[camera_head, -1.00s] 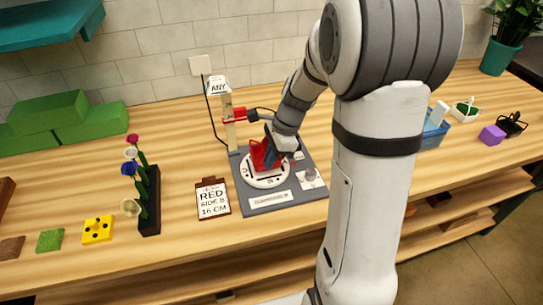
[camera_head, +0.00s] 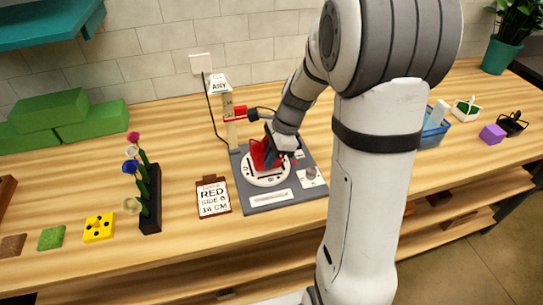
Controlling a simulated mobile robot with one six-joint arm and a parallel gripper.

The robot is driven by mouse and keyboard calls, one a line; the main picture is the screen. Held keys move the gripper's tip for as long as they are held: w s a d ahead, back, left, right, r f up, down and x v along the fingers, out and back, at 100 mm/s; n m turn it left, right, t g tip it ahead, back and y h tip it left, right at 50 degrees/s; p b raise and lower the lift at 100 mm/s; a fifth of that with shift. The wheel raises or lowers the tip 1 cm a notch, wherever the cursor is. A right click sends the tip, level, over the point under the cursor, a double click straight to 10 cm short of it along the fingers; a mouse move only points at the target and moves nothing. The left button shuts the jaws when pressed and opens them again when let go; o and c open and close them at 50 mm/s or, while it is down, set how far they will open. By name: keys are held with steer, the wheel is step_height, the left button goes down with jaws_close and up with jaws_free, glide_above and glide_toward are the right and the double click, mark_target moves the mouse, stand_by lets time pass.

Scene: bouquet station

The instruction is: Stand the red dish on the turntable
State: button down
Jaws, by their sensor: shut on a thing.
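The red dish (camera_head: 258,156) is at the white round turntable (camera_head: 268,182) on the grey base board. My gripper (camera_head: 271,157) is shut on the dish and reaches down to it from the upper right. The dish looks upright, close over or touching the turntable; I cannot tell which. My gripper hides part of the dish.
A post (camera_head: 231,128) with a red clamp and an "ANY" sign (camera_head: 219,84) stands behind the turntable. A clipboard (camera_head: 213,197) reading "RED" lies to the left. A black rack with flowers (camera_head: 150,200) stands farther left. A blue basket (camera_head: 434,130) is to the right.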

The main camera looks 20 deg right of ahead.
steer(key=c, duration=1.1)
jaws_free()
steer(key=shift+r+p, duration=3.1)
steer(key=shift+r, duration=0.45)
